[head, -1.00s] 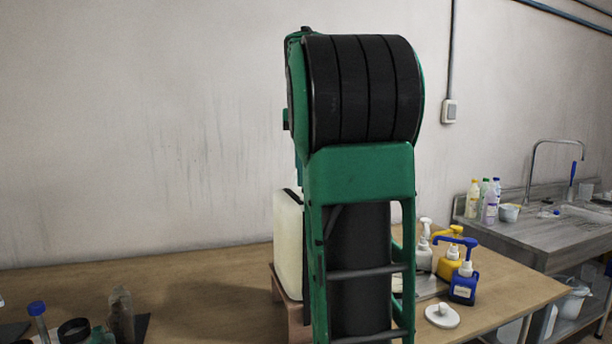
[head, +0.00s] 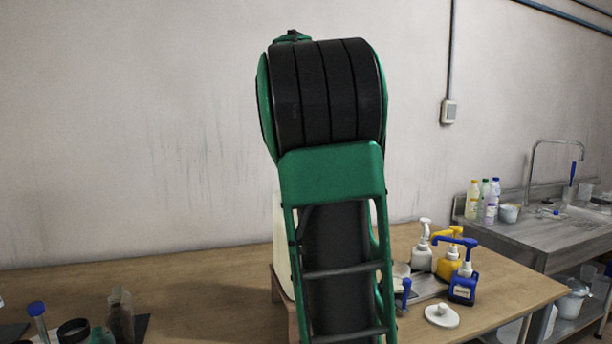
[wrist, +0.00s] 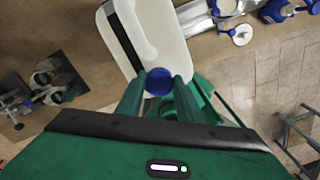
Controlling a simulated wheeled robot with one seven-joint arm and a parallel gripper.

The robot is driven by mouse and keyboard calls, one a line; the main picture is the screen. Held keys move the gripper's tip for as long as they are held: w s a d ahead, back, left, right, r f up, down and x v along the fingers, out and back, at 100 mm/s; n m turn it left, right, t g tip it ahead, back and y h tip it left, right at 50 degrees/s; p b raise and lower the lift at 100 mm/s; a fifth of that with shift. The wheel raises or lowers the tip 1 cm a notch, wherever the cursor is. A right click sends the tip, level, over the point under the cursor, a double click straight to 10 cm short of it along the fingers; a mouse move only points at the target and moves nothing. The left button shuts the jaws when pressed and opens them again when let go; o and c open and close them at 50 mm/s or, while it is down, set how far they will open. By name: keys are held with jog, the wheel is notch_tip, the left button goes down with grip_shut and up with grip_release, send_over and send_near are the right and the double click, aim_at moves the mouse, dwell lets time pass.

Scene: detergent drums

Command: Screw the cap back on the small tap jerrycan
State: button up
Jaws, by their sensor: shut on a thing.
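The white jerrycan (wrist: 155,30) shows in the wrist view, with a dark strip along its left side. In the head view, only a pale edge of the jerrycan (head: 282,245) shows beside my arm; it stands on a wooden stand (head: 279,286). My gripper (wrist: 159,84) is shut on a round blue cap (wrist: 158,80), with a green finger on each side. The cap overlaps the jerrycan's near end in the wrist view. Whether it sits on the neck or above it I cannot tell. The head view hides my gripper and the cap behind my arm.
White, yellow and blue pump bottles (head: 462,285) stand on the table's right, near a white disc with a knob (head: 441,315). A small blue upright part (head: 405,291) shows beside my arm. Bottles and a dark ring (head: 74,330) stand at left. Table between is clear.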

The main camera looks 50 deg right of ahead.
jog(key=shift+m, duration=0.6)
jog(key=o, duration=1)
jog(key=shift+w, duration=0.1)
jog(key=shift+c, duration=0.2)
jog(key=shift+f, duration=0.1)
jog(key=n, duration=0.4)
jog(key=shift+w+a, duration=0.1)
jog(key=shift+n, duration=0.8)
